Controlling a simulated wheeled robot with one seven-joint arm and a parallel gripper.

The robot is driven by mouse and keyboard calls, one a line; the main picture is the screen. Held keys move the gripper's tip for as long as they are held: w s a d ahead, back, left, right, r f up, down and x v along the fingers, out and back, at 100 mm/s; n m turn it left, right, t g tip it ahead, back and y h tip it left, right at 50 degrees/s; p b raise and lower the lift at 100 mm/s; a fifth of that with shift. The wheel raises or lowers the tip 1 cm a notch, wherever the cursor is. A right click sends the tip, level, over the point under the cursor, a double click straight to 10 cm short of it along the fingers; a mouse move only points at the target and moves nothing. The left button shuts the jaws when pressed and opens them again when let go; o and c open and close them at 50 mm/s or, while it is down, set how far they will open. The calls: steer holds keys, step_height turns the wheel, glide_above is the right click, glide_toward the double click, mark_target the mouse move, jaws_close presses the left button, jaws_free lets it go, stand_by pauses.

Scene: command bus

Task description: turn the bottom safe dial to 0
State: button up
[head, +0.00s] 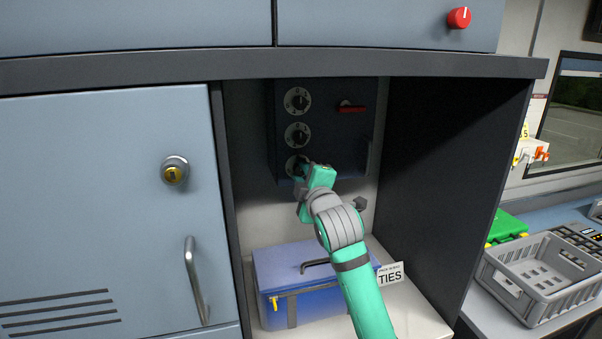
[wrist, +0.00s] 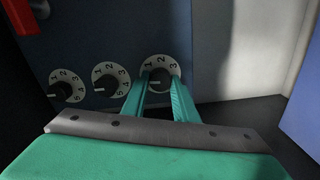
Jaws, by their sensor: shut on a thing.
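The dark blue safe (head: 335,125) is inside the open cubby and has three dials in a column on its face. The bottom safe dial (head: 291,164) is partly hidden by my gripper (head: 304,168). In the wrist view the bottom dial (wrist: 159,62) is at the centre, with 1, 2 and 3 showing on its white ring. My gripper (wrist: 161,82) is shut on its dark knob, one finger on each side. I cannot tell which number the knob points to. The middle dial (head: 298,134) and top dial (head: 297,100) are above it, untouched.
A red handle (head: 352,107) is on the safe's right side. The cubby's dark right wall (head: 440,140) and left edge (head: 226,190) bound the space. A grey crate (head: 530,300) is outside at right.

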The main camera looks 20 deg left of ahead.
steer(key=shift+f+n, duration=0.2)
steer(key=shift+n, duration=0.4)
steer(key=o, duration=1.1)
steer(key=shift+r, duration=0.1)
steer(key=shift+c, duration=0.2)
steer(key=v, duration=1)
steer(key=shift+s+d, duration=0.3)
